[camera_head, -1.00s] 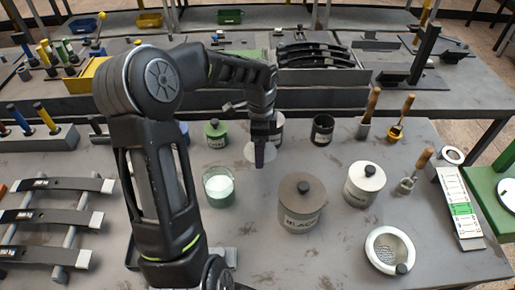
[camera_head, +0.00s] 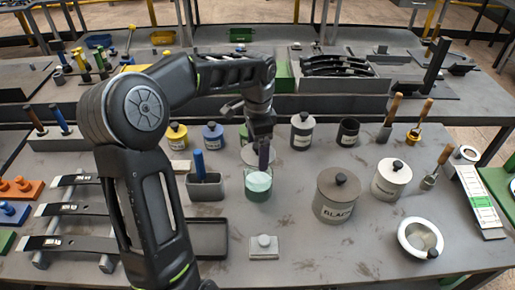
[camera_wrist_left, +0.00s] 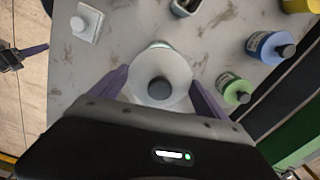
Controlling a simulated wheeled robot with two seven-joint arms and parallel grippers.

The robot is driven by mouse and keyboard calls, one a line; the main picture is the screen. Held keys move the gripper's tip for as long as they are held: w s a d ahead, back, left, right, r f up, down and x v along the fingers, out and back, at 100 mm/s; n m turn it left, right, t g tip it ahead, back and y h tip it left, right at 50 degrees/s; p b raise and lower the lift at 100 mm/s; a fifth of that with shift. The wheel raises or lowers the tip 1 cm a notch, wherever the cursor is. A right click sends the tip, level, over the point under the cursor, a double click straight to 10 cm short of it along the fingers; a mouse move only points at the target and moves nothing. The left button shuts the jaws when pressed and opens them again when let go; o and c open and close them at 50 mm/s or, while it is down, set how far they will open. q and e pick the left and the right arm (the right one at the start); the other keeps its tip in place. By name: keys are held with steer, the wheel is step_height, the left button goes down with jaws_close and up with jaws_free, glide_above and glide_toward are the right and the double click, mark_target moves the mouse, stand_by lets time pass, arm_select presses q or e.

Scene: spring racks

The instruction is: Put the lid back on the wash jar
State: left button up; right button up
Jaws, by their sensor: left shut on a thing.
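The wash jar (camera_head: 258,189) is a clear glass with pale green-white liquid, standing on the grey bench in the head view. What seems to be part of my right gripper (camera_wrist_left: 28,53) shows at the left edge.
A grey holder with a blue-handled tool (camera_head: 205,187) stands close left of the jar. A small white block with a knob (camera_head: 264,247) lies in front. Yellow (camera_head: 177,135) and blue (camera_head: 213,135) jars stand behind left.

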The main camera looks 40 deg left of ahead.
arm_select(q)
step_height(320, 180, down, 6)
steer(key=b, duration=0.4)
steer(key=shift+f+b, duration=0.25)
steer(key=shift+b, duration=0.1)
steer(key=shift+d+r, duration=0.1)
stand_by(1.1)
steer(key=shift+f, duration=0.2)
stand_by(1.1)
steer(key=o, duration=1.2)
